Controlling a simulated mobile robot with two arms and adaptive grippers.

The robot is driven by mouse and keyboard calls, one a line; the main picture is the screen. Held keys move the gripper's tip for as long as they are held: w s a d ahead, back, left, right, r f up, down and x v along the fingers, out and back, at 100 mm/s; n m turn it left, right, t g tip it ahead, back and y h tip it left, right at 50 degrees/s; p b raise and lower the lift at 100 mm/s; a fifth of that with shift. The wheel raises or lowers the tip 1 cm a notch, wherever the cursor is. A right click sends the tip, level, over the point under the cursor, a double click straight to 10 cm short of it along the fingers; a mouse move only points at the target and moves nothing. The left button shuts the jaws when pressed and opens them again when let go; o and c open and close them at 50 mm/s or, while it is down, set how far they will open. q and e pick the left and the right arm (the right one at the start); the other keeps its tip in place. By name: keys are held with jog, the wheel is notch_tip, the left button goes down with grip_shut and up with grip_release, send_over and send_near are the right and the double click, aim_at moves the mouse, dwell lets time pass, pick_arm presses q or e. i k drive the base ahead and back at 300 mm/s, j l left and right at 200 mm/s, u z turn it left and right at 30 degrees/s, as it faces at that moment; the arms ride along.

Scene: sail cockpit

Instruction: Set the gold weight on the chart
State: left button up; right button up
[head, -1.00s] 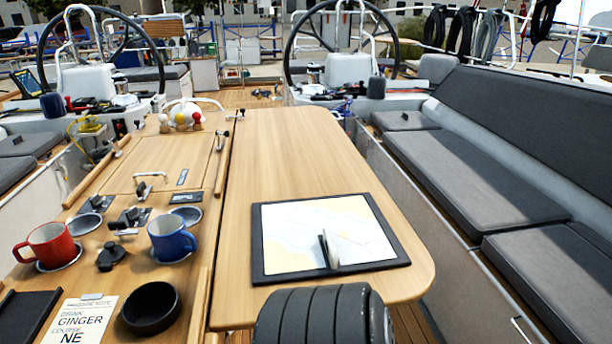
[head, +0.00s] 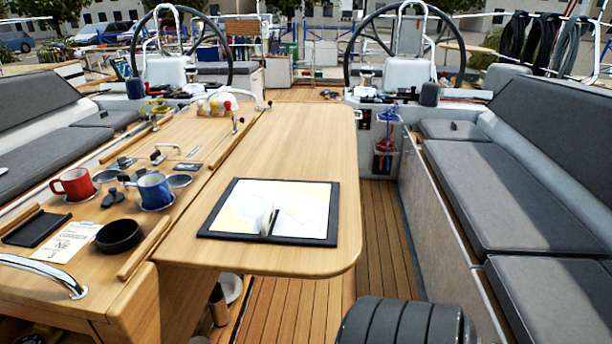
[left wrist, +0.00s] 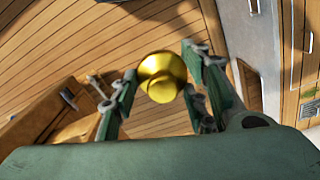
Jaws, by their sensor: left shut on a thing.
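The gold weight (left wrist: 162,77) is a round, shiny knob between the fingers of my left gripper (left wrist: 160,85) in the left wrist view. The gripper is shut on it, with planked deck behind it. The chart (head: 306,204) is a pale sheet in a dark frame on the table in the head view. A small upright divider-like tool (head: 268,221) stands on the chart's front part. The gold weight and both grippers are out of the head view.
The wooden table (head: 285,140) is bare behind the chart. Left of it are a red mug (head: 72,184), a blue mug (head: 154,190) and a black bowl (head: 119,236). Open deck (head: 377,230) lies right of the table, then a grey-cushioned bench (head: 490,200).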

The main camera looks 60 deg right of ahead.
aim_at(309, 224)
jog(key=z, duration=0.4)
jog(key=k+z, duration=0.15)
jog(key=z, duration=0.2)
jog(key=l+z, duration=0.1)
jog(key=z, duration=0.3)
jog(key=k+z, duration=0.1)
jog(key=z, duration=0.25)
jog(key=j+z, duration=0.1)
jog(key=z, duration=0.35)
jog(key=j+z, duration=0.1)
jog(key=z, duration=0.85)
jog(key=j+z, duration=0.15)
jog(key=z, duration=0.35)
